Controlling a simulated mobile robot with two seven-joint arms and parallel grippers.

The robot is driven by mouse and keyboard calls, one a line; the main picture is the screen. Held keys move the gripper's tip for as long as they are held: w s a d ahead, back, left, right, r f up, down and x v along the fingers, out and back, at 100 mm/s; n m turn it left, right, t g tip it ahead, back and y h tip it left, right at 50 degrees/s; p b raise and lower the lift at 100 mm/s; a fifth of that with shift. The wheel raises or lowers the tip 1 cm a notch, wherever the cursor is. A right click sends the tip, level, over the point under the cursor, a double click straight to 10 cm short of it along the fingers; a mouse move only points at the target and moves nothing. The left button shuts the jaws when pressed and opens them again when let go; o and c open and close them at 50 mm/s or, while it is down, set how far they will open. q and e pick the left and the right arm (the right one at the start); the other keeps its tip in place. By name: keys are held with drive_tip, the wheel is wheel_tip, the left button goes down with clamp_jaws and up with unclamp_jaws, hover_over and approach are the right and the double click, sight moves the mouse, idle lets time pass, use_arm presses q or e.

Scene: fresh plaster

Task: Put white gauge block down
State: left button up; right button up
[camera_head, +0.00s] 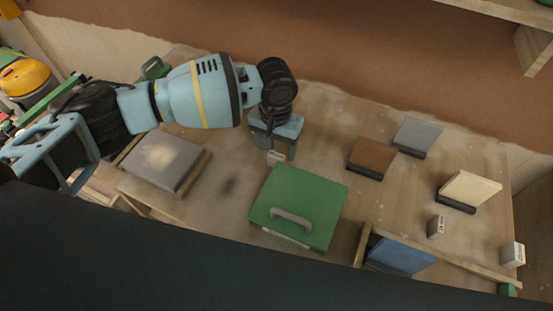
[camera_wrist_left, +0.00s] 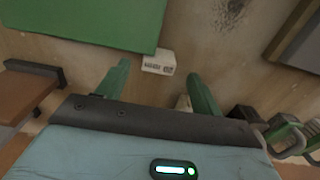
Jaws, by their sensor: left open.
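A small white gauge block (camera_head: 275,157) with dark markings lies on the wooden table, right by the back edge of the green case. It also shows in the left wrist view (camera_wrist_left: 158,63), at the green case's edge, between and just beyond the fingertips. My left gripper (camera_head: 279,151) points down over it. In the left wrist view my left gripper (camera_wrist_left: 158,74) has its green fingers spread wide, with a clear gap on either side of the block. The block looks free of the fingers. My right gripper is not in view.
The green case (camera_head: 322,204) with a grey handle is in front of the block. A grey slab (camera_head: 152,165) lies left; brown (camera_head: 371,156), grey (camera_head: 418,134) and cream (camera_head: 471,188) pads lie right. Small pale blocks (camera_head: 436,227) (camera_head: 513,254) stand near the front right. Bare table lies right of my gripper.

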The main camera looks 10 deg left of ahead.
sight(276, 155)
use_arm(q)
wheel_tip(276, 155, down, 4)
drive_tip(key=shift+f, duration=0.25)
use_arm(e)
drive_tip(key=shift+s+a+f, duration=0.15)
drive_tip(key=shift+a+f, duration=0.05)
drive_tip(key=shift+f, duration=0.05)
